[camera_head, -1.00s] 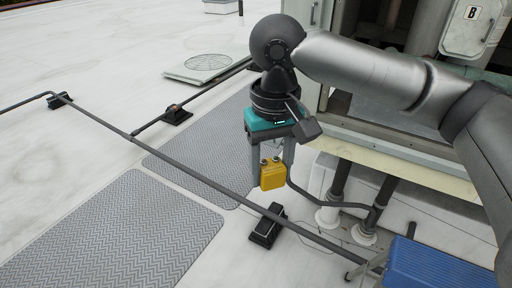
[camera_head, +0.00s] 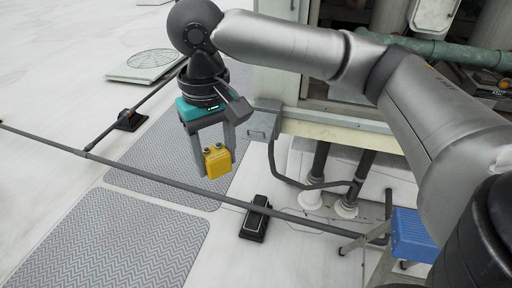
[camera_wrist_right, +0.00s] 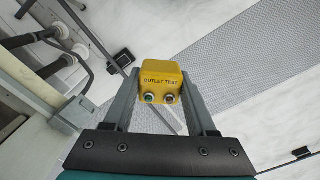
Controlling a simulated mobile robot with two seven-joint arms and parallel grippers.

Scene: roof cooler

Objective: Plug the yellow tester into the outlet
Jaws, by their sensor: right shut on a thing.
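The yellow tester (camera_head: 217,162) is a small block with two round knobs on top. My right gripper (camera_head: 215,152) is shut on it and holds it in the air, left of the cooler cabinet. In the right wrist view the tester (camera_wrist_right: 162,82) sits between both fingers, its "OUTLET TEST" lettering and two knobs facing the camera. A grey box (camera_head: 263,121) with a dark conduit is at the cabinet's corner, just right of the gripper; it may be the outlet, but no sockets show. The tester is apart from it. My left gripper is not in view.
A dark pipe (camera_head: 160,182) runs low across the roof on black support blocks (camera_head: 255,218). Grey walkway mats (camera_head: 110,245) lie on the white roof. A blue-topped step (camera_head: 412,235) stands at the lower right. The roof at left is mostly open.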

